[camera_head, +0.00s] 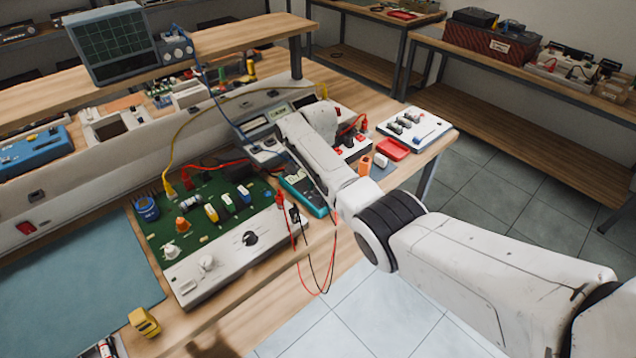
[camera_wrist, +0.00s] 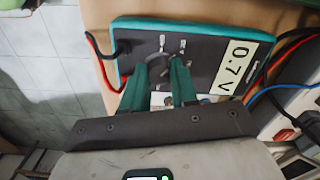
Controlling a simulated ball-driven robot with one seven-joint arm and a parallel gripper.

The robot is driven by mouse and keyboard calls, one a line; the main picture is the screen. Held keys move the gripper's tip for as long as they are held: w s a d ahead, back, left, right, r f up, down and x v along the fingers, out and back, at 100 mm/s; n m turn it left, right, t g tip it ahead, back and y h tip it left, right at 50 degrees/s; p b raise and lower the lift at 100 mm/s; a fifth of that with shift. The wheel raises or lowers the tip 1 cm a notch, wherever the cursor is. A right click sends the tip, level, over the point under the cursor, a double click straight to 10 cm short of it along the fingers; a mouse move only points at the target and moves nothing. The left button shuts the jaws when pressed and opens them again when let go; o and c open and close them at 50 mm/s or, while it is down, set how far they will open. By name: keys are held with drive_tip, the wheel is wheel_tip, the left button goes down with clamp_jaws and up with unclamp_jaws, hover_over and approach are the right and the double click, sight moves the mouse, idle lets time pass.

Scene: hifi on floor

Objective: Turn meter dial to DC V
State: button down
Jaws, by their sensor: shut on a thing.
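The meter (camera_wrist: 203,55) has a dark face with a teal edge and fills the upper middle of the wrist view. Its pale display (camera_wrist: 237,67) reads 0.7 V. The round dial (camera_wrist: 166,48) sits left of the display, with small markings around it that I cannot read. My gripper (camera_wrist: 168,66) has its two green fingers shut on the dial's knob, which they partly hide. In the head view the meter (camera_head: 296,190) shows as a teal-edged box partly behind my arm, and my gripper is hidden there.
Red and black leads (camera_wrist: 98,60) run from the meter's left side, with more cables at its right. A green circuit board (camera_head: 205,215) with a control panel lies left of it. A red tray (camera_head: 393,149) and a white component board (camera_head: 414,128) lie farther right.

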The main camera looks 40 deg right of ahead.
drive_tip(key=shift+m, duration=0.4)
drive_tip(key=c, duration=0.9)
unclamp_jaws()
drive_tip(key=shift+o, duration=0.2)
wheel_tip(320, 180, up, 11)
drive_tip(key=shift+f, duration=0.1)
